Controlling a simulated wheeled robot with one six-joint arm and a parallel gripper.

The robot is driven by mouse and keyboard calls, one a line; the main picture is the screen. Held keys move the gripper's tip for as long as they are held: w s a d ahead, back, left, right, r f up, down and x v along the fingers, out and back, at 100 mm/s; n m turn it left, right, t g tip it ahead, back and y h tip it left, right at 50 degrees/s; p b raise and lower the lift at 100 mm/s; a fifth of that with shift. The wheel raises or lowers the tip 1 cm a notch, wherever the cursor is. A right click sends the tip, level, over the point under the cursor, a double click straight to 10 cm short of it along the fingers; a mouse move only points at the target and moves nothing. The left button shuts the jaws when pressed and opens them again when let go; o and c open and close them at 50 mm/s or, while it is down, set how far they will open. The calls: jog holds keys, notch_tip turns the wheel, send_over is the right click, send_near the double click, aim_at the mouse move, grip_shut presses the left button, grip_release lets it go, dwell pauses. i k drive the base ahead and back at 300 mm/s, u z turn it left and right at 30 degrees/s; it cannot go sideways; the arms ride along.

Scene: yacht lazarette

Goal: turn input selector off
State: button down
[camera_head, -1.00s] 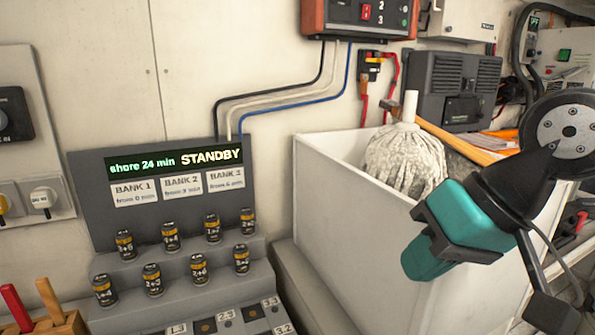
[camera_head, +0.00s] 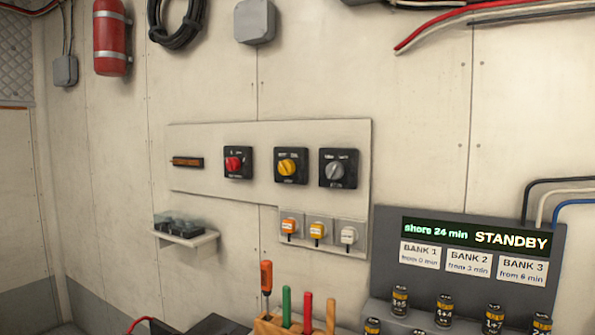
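A pale wall panel (camera_head: 215,140) carries three rotary switches on black square plates. The left one has a red knob (camera_head: 234,164), the middle one a yellow knob (camera_head: 287,167), and the right one a grey knob (camera_head: 335,171). Their labels are too small to read, so I cannot tell which is the input selector or what position each is in. My gripper is outside this view.
A small shelf (camera_head: 187,241) juts from the wall at left. A tool block (camera_head: 270,325) with upright handles and a grey display console (camera_head: 385,250) with small cylinders stand below right.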

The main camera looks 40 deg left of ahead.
aim_at(333, 170)
jog(key=u, duration=1.6)
jog(key=k, duration=0.4)
jog(key=u, duration=0.9)
jog(key=i, duration=0.75)
jog(key=z, duration=0.7)
